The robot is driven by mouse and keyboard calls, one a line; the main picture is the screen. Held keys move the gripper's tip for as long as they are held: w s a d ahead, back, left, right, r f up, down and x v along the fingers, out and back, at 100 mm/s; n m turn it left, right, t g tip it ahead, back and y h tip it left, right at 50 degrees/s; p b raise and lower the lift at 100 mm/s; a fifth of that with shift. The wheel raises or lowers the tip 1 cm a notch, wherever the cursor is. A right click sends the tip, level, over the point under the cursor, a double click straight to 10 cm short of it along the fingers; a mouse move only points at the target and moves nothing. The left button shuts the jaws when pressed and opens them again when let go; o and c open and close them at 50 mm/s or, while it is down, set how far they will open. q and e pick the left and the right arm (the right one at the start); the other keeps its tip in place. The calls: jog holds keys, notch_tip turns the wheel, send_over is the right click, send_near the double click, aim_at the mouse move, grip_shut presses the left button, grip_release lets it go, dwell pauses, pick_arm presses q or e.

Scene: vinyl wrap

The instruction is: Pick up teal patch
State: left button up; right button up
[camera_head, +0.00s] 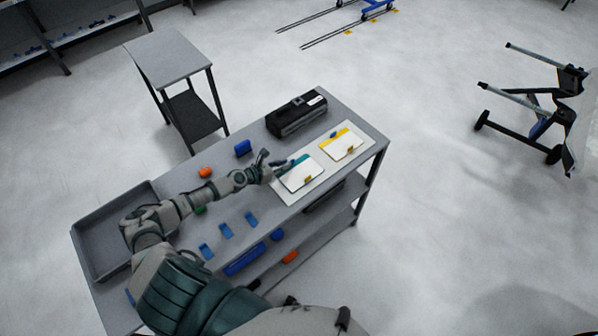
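The teal patch (301,159) shows as a narrow teal strip along the upper edge of a white card (301,176) on the pale mat (283,191) on the workbench. Part of it is hidden near my gripper. My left gripper (274,160) is just left of the card, its fingers spread apart with nothing clearly between them. Whether a finger touches the patch is too small to tell. My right gripper is out of view.
A second white card with a yellow strip (342,144) lies right of the first. A black case (296,114) stands behind. A blue block (243,147), an orange item (205,172) and several blue pieces lie on the bench. A grey tray (88,262) is at left.

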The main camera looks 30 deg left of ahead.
pick_arm(q)
jog(key=x, duration=0.3)
jog(key=shift+w+f, duration=0.1)
jog(key=shift+w, duration=0.15)
grip_shut()
